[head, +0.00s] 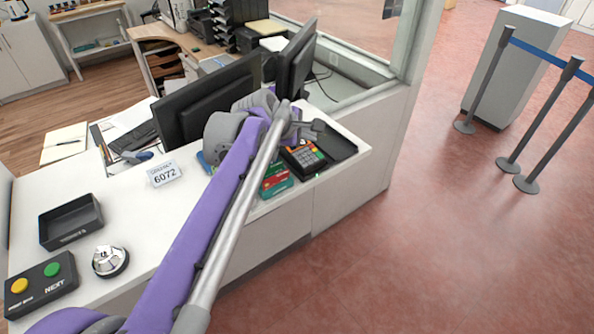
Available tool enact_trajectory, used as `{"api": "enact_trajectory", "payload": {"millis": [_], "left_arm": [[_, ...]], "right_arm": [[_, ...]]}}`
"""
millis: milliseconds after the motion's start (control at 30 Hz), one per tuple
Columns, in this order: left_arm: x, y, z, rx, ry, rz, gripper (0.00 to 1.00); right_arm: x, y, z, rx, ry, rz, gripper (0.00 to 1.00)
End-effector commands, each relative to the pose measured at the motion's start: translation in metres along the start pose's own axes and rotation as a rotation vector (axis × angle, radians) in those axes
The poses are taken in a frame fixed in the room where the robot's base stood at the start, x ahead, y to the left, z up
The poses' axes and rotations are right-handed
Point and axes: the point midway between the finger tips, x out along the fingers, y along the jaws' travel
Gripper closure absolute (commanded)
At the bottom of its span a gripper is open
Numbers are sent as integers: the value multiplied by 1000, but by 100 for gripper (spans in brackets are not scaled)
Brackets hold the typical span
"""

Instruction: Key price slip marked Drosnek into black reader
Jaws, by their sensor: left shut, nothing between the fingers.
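A white price slip (163,173) stands on the white counter, left of my arm. It reads 6072, with a smaller line above too blurred to read surely. A black reader (303,158) with a keypad of small keys and a coloured strip lies on the counter, right of my arm. My left arm reaches across the counter from the lower left. My left gripper (318,127) is shut and empty, just above and beyond the reader in the picture; I cannot tell whether it touches anything. My right gripper is not in view.
A red and green box or card (275,182) lies left of the reader, partly behind my arm. A black tray (70,221), a bell (110,261) and a two-button box (41,284) stand at left. Monitors (208,98) stand behind. The counter around the slip is mostly clear.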

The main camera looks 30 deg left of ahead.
Motion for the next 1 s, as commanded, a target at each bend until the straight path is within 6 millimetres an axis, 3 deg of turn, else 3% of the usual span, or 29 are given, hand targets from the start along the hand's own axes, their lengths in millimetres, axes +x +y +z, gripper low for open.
{"api": "enact_trajectory", "payload": {"millis": [200, 533, 767, 1000], "left_arm": [[2, 15, -8, -89, -1, 21, 100], [2, 15, -8, -93, -1, 22, 100], [8, 10, -12, -92, -1, 20, 100], [26, -4, -24, -92, -1, 20, 100]], "right_arm": [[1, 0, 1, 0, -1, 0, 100], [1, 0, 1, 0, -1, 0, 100], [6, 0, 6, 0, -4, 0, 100], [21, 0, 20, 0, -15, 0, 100]]}}
